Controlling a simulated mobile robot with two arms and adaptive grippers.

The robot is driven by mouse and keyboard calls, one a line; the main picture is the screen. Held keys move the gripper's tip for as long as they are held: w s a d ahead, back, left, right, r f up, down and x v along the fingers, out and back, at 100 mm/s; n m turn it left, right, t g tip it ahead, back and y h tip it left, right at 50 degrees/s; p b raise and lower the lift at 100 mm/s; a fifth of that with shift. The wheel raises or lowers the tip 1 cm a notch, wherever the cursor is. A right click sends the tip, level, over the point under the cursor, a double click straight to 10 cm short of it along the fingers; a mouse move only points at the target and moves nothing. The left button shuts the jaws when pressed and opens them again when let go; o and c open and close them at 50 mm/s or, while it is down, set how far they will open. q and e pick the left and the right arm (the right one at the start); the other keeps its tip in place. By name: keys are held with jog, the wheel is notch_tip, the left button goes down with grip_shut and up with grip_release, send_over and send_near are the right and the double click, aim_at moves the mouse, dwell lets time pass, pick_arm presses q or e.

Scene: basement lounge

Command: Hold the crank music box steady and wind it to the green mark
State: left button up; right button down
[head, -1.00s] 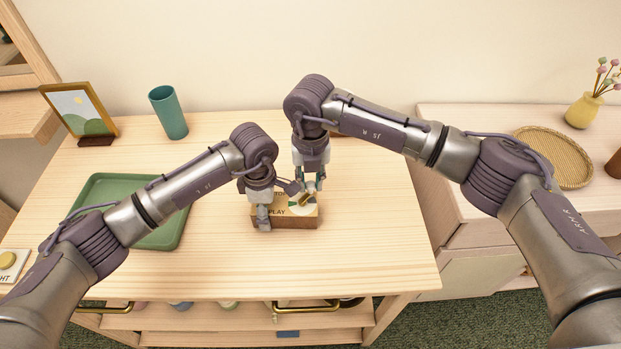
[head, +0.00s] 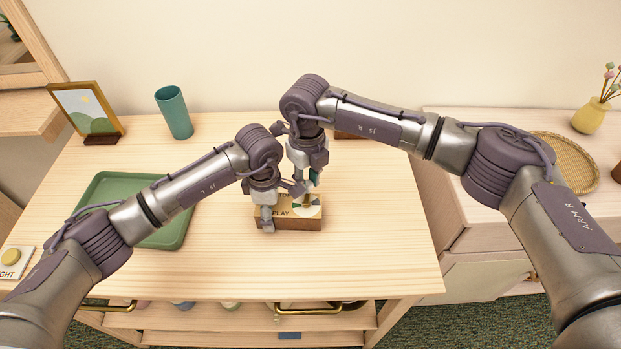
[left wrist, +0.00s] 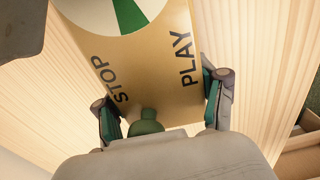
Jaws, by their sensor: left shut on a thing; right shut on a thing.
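The crank music box (head: 295,224) is a small wooden box on the table, with a tan top reading STOP and PLAY and a white-and-green dial. My left gripper (head: 266,222) is shut on the box's left end. In the left wrist view its fingers (left wrist: 165,105) lie on either side of the box (left wrist: 160,80), with a green knob (left wrist: 147,124) between them near STOP. My right gripper (head: 307,186) points down over the dial, shut on the brass crank (head: 306,203). The fingers partly hide the crank, and I cannot tell where it stands against the green mark.
A green tray (head: 170,238) lies left of the box, partly behind my left arm. A teal cup (head: 174,112) and a picture frame (head: 88,110) stand at the back left. A wicker tray (head: 575,170) is on the right cabinet. The table's front centre is clear.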

jog(key=shift+a+n, duration=0.35)
jog(key=shift+n, duration=0.75)
jog(key=c, duration=1)
grip_release()
jog(key=shift+s, duration=0.1)
jog(key=shift+o, duration=0.2)
